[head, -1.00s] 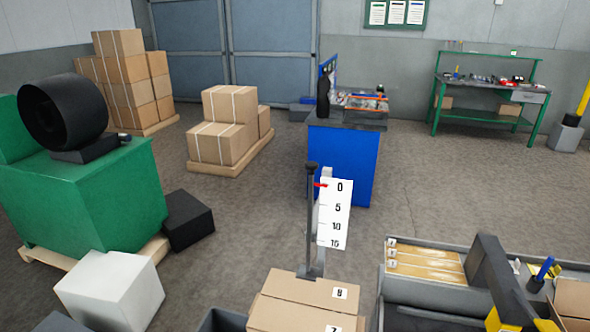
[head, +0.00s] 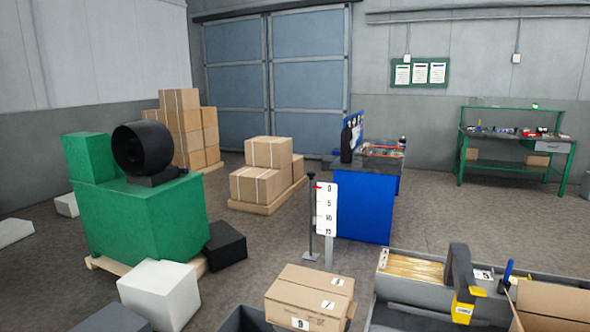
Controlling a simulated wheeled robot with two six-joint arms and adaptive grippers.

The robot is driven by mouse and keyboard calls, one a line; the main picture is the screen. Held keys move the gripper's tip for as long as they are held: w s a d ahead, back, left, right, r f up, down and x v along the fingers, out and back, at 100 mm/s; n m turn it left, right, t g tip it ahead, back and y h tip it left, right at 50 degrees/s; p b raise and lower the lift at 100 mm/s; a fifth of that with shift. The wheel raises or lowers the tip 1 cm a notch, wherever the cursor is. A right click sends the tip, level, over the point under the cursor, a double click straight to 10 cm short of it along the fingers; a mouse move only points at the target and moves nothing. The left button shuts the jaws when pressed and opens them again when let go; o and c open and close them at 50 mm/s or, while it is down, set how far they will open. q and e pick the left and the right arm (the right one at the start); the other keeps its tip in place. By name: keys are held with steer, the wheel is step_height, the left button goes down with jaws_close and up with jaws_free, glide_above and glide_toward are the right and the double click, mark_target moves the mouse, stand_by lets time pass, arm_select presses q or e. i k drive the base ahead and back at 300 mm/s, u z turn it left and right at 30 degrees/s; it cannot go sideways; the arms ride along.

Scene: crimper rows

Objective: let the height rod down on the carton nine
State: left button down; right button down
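The height rod (head: 311,222) is a thin dark upright with a dark knob on top and a flat foot. It stands beside a white scale board (head: 327,210) marked 0, 5, 10, 15 downward. The red pointer (head: 317,187) is at about the 0 mark. A brown carton (head: 295,288) in front at the bottom carries a label 9 (head: 300,323) on its front face; two small labels on its top are too small to read. The rod's foot shows behind the carton, apart from its top in the picture. Neither of my grippers is in view.
A grey bench (head: 405,304) with a dark arch and yellow parts (head: 463,307) stands at right. A white box (head: 160,292), black box (head: 226,243) and green machine (head: 150,222) are at left. A blue cabinet (head: 363,205) stands behind. Open floor lies between.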

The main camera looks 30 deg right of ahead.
mark_target(310, 256)
steer(key=u, duration=0.55)
steer(key=i, duration=1.75)
steer(key=z, duration=0.7)
